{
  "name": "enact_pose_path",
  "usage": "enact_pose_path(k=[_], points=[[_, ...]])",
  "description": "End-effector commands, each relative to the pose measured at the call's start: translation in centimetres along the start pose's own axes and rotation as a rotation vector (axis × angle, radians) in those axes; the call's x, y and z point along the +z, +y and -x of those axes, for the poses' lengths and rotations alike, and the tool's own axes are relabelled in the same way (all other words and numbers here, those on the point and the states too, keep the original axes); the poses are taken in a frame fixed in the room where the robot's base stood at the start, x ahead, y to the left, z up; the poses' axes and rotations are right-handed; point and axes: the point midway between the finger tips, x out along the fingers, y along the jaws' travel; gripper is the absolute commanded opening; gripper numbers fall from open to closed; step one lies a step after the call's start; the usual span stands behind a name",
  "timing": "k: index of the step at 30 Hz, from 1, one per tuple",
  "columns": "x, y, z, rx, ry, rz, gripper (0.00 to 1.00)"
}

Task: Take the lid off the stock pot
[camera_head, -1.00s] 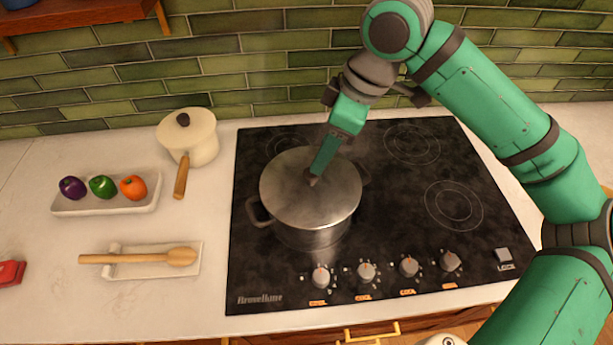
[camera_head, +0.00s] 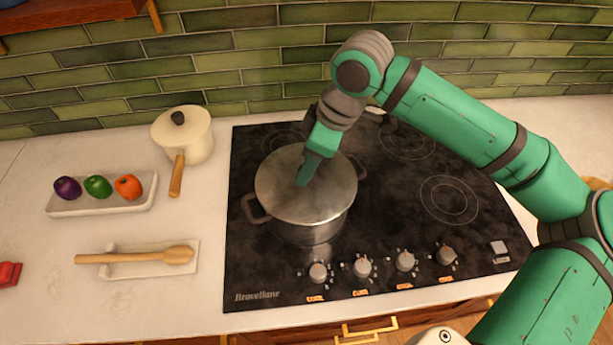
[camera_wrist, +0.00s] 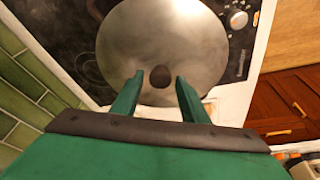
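The stock pot (camera_head: 305,233) is a steel pot with side handles on the left front part of the black cooktop. Its round metal lid (camera_head: 330,200) sits flat on the rim. In the wrist view the lid (camera_wrist: 160,40) has a dark round knob (camera_wrist: 160,76) at its middle. My gripper (camera_head: 303,182) points down at the lid's centre and hides the knob in the head view. In the wrist view my gripper (camera_wrist: 157,88) is open, with one finger on each side of the knob and a gap to both. I cannot tell how far down the fingertips reach.
A cream saucepan (camera_head: 196,140) with a wooden handle stands left of the cooktop (camera_head: 400,225). A tray (camera_head: 110,205) of toy-like vegetables and a wooden spoon (camera_head: 135,257) on a rest lie further left. The tiled wall (camera_head: 240,60) is behind.

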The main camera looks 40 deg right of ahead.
Motion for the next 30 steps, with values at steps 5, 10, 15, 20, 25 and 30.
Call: enact_pose_path(k=[5, 10, 15, 20, 25, 30], points=[[0.0, 0.0, 0.0, 0.000, 0.000, 0.000, 0.00], [0.0, 0.0, 0.1, 0.001, 0.000, 0.000, 0.00], [0.0, 0.1, 0.2, 0.001, 0.001, 0.000, 0.00], [-0.3, 0.1, 0.9, 0.001, 0.001, 0.001, 0.00], [-1.0, -0.1, 3.5, 0.001, 0.004, 0.005, 0.00], [-0.4, -2.8, 7.4, 0.003, 0.002, 0.005, 0.00]])
